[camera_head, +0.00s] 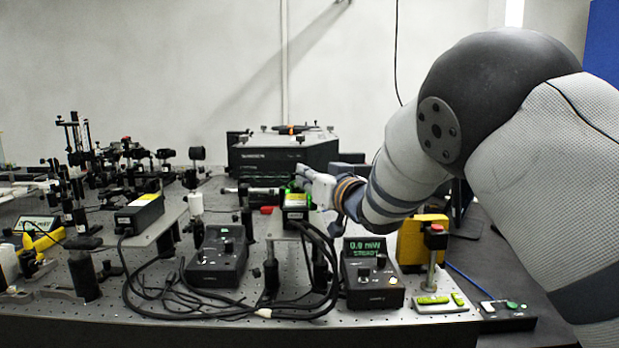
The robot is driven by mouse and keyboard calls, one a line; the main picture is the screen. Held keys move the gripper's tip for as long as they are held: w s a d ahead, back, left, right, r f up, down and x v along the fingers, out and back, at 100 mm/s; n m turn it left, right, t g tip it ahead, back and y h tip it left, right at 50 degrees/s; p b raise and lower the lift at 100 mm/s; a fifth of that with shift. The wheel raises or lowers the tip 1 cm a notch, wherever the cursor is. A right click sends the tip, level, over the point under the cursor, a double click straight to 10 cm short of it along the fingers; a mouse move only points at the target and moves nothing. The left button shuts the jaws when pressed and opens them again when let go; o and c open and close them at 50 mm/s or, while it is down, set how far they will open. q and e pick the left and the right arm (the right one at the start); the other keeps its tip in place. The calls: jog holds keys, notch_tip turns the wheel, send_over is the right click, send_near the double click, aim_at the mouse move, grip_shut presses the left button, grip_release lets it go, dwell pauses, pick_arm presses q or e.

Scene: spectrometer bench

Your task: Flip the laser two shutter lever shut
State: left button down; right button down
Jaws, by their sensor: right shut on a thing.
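A black laser head with a yellow label (295,201) sits on a raised grey plate at the centre; I take it to be laser two. A green glow shows at its far end. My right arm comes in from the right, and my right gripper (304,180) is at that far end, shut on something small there. The shutter lever is hidden behind the gripper and the laser head, so its position cannot be seen. The controller in front (372,274) has a lit green display reading about 0.0 mW. My left gripper is not in view.
Another laser head (139,213) and a dark controller (217,257) stand to the left. Black cables (315,255) loop over the perforated bench. A large black spectrometer box (283,154) stands behind. A yellow box (421,240) and a red-topped post (435,240) stand below my right arm.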

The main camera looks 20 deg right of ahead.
jog(key=shift+s+a+r+n+g+p, duration=0.1)
jog(key=shift+a+r+n+g+p, duration=0.25)
jog(key=shift+r+n+p, duration=0.35)
jog(key=shift+w+a+f+n, duration=0.2)
jog(key=shift+f+n, duration=0.1)
jog(key=shift+f, duration=0.1)
jog(key=shift+w+f, duration=0.1)
jog(key=shift+f, duration=0.15)
jog(key=c, duration=1.6)
grip_release()
jog(key=shift+c, duration=0.2)
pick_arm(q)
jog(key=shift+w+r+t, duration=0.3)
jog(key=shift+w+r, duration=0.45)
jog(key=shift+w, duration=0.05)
pick_arm(e)
jog(key=v, duration=1.2)
jog(key=shift+r, duration=0.15)
